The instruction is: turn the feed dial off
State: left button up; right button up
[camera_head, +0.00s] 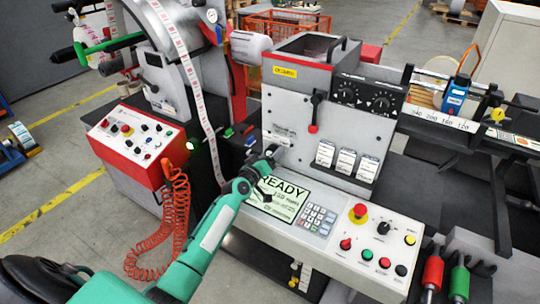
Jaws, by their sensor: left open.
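No dial carries a label I can read as feed. Two round black dials, a left one (347,94) and a right one (381,104), sit on the black panel of the grey upright housing. A smaller black knob (383,228) stands on the sloped front console. My left gripper (268,172) is open, at the end of the green arm from the lower left. It is over the upper left of the READY screen, in front of the housing, left of and below the dials, apart from them. My right gripper is not in view.
A red emergency button (358,211), a keypad (317,219) and coloured buttons crowd the console (340,257). A red-and-white control box (135,140) with a coiled red cable (178,205) stands at left. A black lever with a red tip (314,112) juts out left of the dials.

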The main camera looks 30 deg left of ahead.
pick_arm(q)
jog(key=c, duration=1)
jog(key=shift+n, duration=0.3)
jog(key=n, duration=0.3)
jog(key=shift+n, duration=2.1)
jog(key=o, duration=1)
